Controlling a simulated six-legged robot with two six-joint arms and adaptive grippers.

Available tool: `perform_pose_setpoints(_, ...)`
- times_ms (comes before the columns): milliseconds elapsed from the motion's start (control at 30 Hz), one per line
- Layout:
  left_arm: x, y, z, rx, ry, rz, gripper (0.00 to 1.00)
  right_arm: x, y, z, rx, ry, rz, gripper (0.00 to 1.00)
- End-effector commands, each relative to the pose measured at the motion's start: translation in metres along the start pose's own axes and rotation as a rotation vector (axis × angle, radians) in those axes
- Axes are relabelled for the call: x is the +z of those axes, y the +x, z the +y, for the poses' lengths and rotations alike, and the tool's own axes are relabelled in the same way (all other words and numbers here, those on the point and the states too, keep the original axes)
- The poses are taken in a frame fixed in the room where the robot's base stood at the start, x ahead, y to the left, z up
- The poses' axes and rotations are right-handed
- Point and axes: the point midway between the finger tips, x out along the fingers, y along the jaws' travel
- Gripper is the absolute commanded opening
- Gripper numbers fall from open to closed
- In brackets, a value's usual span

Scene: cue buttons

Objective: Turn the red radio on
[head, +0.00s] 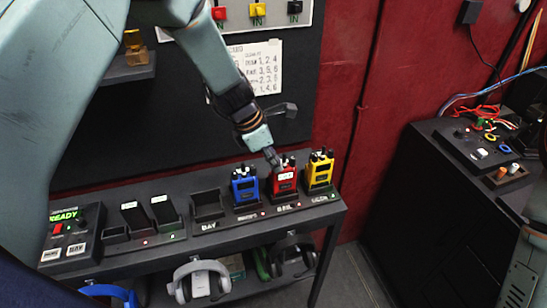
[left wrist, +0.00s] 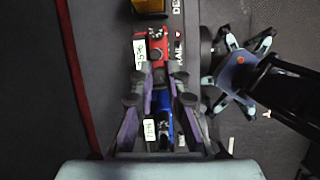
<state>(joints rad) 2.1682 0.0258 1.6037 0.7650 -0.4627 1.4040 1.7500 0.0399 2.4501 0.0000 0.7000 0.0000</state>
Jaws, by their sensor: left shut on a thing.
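The red radio (head: 285,182) stands upright in its slot on the dark rack, between the blue radio (head: 244,187) and the yellow radio (head: 319,172). It has dark knobs on top and a white tag. My left gripper (head: 273,161) reaches down to its top, with the fingertips shut on a part there; I take this to be a knob, but the fingers hide it. In the left wrist view, the fingers (left wrist: 158,72) come together at the edge of the red radio (left wrist: 152,38). Whether the radio is on cannot be told. My right gripper does not show clearly.
The rack (head: 270,216) has an empty slot left of the blue radio and a panel reading READY (head: 67,216) at its left end. A dark cabinet (head: 425,200) stands right, beyond clear floor.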

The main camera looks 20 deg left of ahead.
Motion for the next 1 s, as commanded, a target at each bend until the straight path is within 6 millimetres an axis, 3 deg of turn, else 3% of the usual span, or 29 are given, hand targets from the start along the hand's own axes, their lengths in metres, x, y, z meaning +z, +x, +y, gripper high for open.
perform_pose_setpoints(33,0.001,0.0,0.001,0.002,0.0,-0.001,0.0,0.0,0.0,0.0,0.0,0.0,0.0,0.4)
perform_pose_setpoints(67,0.001,0.0,0.001,0.002,0.0,-0.001,0.15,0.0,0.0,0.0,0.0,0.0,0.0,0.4)
perform_pose_setpoints(333,0.001,0.0,0.0,0.002,-0.002,-0.001,0.37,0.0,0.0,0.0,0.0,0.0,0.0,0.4)
perform_pose_setpoints(667,0.001,-0.003,0.001,0.002,-0.002,-0.001,0.37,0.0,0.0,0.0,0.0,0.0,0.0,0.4)
perform_pose_setpoints(767,0.001,-0.014,0.001,0.003,-0.004,-0.003,0.37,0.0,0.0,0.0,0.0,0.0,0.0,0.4)
perform_pose_setpoints(1000,0.001,-0.062,0.001,0.004,-0.002,-0.005,0.37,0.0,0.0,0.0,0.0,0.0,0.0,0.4)
